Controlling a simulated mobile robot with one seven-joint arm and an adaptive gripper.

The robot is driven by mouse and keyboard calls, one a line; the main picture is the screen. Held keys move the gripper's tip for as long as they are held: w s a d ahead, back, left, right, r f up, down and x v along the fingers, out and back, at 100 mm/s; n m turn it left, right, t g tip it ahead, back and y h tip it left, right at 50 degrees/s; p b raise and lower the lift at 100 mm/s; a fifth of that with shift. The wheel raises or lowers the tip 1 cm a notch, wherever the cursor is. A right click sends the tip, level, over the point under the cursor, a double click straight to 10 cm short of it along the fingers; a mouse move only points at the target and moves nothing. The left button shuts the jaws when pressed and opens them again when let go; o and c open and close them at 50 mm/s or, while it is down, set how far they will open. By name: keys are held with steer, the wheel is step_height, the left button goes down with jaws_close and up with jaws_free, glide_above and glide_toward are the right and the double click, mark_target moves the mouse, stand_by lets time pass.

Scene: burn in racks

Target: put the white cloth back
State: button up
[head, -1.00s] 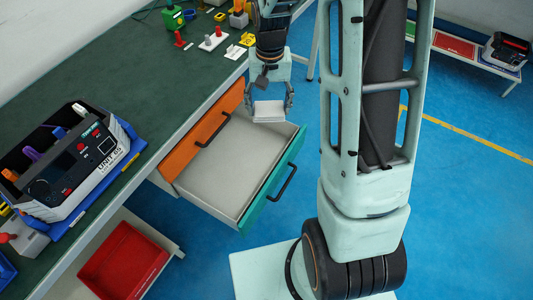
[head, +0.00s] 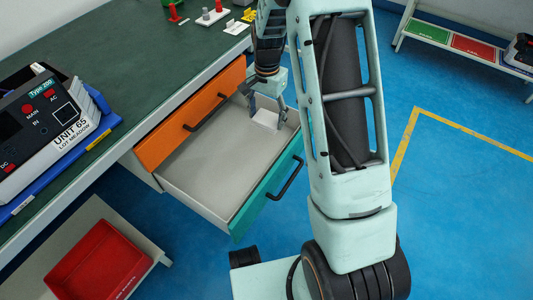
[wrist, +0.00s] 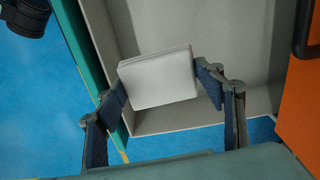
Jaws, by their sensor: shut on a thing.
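The white cloth (head: 265,119) is a small folded rectangle. My gripper (head: 267,110) is shut on it, with one finger at each side, as the wrist view also shows the cloth (wrist: 158,77) between the fingers. The cloth is over the far right end of the open drawer (head: 222,161). The drawer has a teal front with a black handle and a pale, empty-looking interior. I cannot tell whether the cloth touches the drawer floor. Part of the gripper hides the drawer's far corner.
An orange closed drawer (head: 190,118) is beside the open one, under the green bench top (head: 120,50). A device marked UNIT 65 (head: 50,125) stands on the bench at left. A red bin (head: 98,262) is on a low shelf. Blue floor is clear at right.

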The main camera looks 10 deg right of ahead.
mark_target(266, 116)
steer(key=f, duration=0.1)
steer(key=f+b, duration=0.1)
steer(key=f, duration=0.1)
steer(key=shift+w+f+m+b, duration=0.2)
steer(key=shift+w+m+b, duration=0.1)
steer(key=shift+w+m, duration=0.1)
step_height(266, 116, down, 10)
steer(key=b, duration=0.2)
steer(key=shift+r+b, duration=0.2)
steer(key=shift+b, duration=0.2)
steer(key=shift+f, duration=0.2)
steer(key=o, duration=1.2)
steer(key=shift+r, duration=0.15)
step_height(266, 116, up, 12)
steer(key=p, duration=0.3)
steer(key=shift+r, duration=0.15)
